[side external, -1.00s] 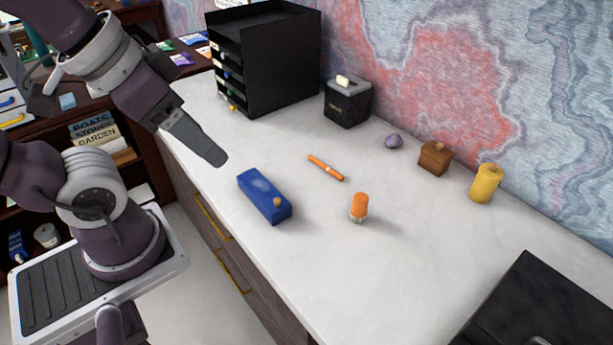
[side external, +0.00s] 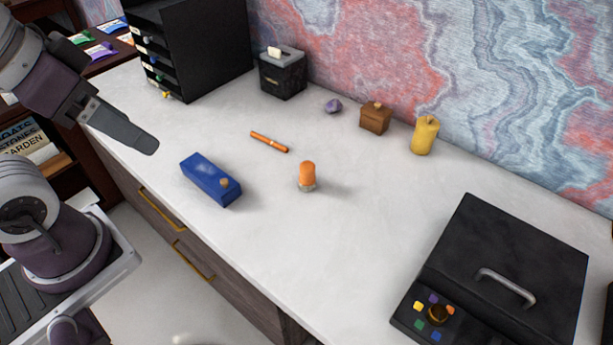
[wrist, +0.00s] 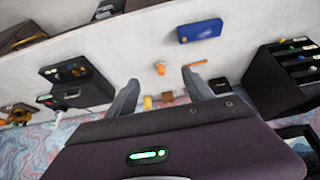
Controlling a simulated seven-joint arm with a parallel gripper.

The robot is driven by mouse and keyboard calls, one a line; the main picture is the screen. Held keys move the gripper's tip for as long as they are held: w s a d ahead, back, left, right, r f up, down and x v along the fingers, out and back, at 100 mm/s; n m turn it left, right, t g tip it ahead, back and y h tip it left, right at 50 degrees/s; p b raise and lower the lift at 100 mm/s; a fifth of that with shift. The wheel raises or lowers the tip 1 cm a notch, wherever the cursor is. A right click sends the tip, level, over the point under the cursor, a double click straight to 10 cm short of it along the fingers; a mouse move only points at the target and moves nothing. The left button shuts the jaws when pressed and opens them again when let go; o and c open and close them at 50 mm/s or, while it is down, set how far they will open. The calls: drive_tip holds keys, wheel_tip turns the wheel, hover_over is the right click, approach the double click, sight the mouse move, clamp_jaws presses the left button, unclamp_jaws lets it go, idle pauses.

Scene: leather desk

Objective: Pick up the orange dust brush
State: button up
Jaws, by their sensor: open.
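The orange dust brush (side external: 307,173) stands upright on the white desk top, a short orange handle over a pale base. It also shows in the wrist view (wrist: 160,68), small, in the gap between my fingers. My gripper (side external: 153,148) is raised at the left over the desk edge, left of the blue box and well away from the brush. In the wrist view its two fingers (wrist: 160,76) are spread apart with nothing between them up close.
A blue box (side external: 210,180) lies left of the brush, and a thin orange stick (side external: 269,142) lies behind it. A purple stone (side external: 333,106), brown block (side external: 375,118) and yellow cylinder (side external: 425,135) stand farther back. A black case (side external: 500,275) is at right, black drawers (side external: 195,50) at back left.

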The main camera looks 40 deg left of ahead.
drive_tip(key=m+g, duration=0.6)
drive_tip(key=m, duration=0.9)
hover_over(307, 165)
drive_tip(key=f, duration=2.6)
drive_tip(key=shift+s+d, duration=0.1)
drive_tip(key=shift+d, duration=0.15)
drive_tip(key=f, duration=0.6)
drive_tip(key=shift+a+f, duration=0.2)
drive_tip(key=shift+f, duration=0.15)
clamp_jaws()
